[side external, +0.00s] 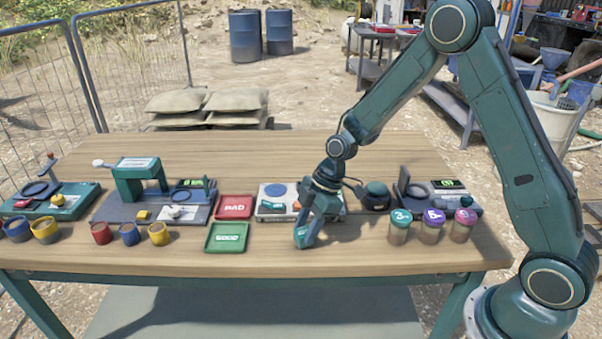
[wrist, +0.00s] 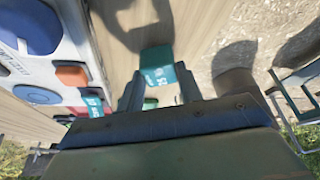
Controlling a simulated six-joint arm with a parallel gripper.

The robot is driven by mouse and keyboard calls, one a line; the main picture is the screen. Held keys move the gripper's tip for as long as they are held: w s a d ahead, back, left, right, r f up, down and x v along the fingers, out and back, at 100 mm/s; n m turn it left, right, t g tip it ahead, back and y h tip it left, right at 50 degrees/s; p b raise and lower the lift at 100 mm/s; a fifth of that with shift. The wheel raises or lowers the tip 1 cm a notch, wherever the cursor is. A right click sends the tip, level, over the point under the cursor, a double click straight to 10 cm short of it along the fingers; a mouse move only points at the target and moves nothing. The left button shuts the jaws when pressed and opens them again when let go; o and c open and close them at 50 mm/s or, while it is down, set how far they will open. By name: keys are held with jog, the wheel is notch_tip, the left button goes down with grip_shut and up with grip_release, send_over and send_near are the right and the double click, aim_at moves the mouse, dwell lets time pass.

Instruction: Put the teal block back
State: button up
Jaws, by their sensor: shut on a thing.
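My gripper (side external: 306,234) is low over the front of the wooden table, in front of the white panel. In the wrist view my gripper (wrist: 158,88) has its two fingers shut on a teal block (wrist: 157,60) with white markings. In the side view the held block is hard to tell from the teal gripper. A similar teal piece (side external: 270,205) lies on the white panel (side external: 262,217), beside a blue disc; it also shows in the wrist view (wrist: 96,104). I cannot tell whether the held block touches the table.
An orange block (wrist: 72,76) is on the panel. A red tray (side external: 235,207) and a green tray (side external: 227,237) are to the left. Several lidded jars (side external: 431,226) stand to the right, a dark rounded device (side external: 376,196) behind. Table front between green tray and jars is mostly bare.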

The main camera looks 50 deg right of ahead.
jog(key=shift+f, duration=0.4)
jog(key=o, duration=1.5)
jog(key=shift+o, duration=0.2)
jog(key=shift+r, duration=0.2)
jog(key=shift+r, duration=3.55)
